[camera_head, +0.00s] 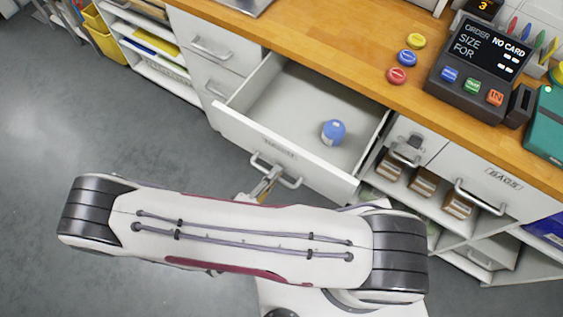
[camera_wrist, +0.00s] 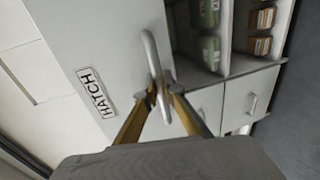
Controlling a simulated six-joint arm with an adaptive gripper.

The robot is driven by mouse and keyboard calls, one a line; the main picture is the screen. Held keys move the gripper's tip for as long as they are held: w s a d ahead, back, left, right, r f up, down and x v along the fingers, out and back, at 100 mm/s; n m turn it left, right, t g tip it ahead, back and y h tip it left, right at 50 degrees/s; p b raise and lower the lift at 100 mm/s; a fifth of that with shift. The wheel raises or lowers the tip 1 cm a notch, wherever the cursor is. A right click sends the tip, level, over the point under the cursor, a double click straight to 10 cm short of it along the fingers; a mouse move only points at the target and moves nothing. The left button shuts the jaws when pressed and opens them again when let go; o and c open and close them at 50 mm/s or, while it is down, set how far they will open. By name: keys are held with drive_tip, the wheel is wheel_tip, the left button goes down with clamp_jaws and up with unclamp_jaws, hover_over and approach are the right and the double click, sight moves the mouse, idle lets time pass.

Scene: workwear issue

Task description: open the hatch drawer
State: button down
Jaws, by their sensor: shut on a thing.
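The hatch drawer (camera_head: 240,122) stands pulled out from under the wooden counter, and its inside shows. A blue round object (camera_head: 333,132) with a paler side sits inside it. The drawer's front carries a HATCH label (camera_wrist: 97,93) in the wrist view. My gripper (camera_head: 270,180) is at the drawer's front, shut on the bar handle (camera_head: 290,182). In the wrist view my gripper (camera_wrist: 162,88) has its fingers on either side of the handle (camera_wrist: 149,50). My arm covers the floor in front of the drawer in the head view.
The wooden counter (camera_head: 330,50) holds a dark order terminal (camera_head: 475,65) and yellow, blue and red buttons. Closed drawers (camera_head: 205,50) are left of the open one. Shelves with brown boxes (camera_head: 424,182) are at right. Grey floor (camera_head: 90,130) is free at left.

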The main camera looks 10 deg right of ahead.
drive_tip(key=shift+f+v, duration=0.2)
drive_tip(key=shift+v, duration=0.65)
drive_tip(key=shift+f+v, duration=0.15)
drive_tip(key=shift+v, duration=0.7)
drive_tip(key=shift+s, duration=0.1)
drive_tip(key=c, duration=2.4)
unclamp_jaws()
drive_tip(key=shift+a, duration=0.15)
drive_tip(key=shift+v, duration=5.9)
drive_tip(key=shift+f, duration=0.1)
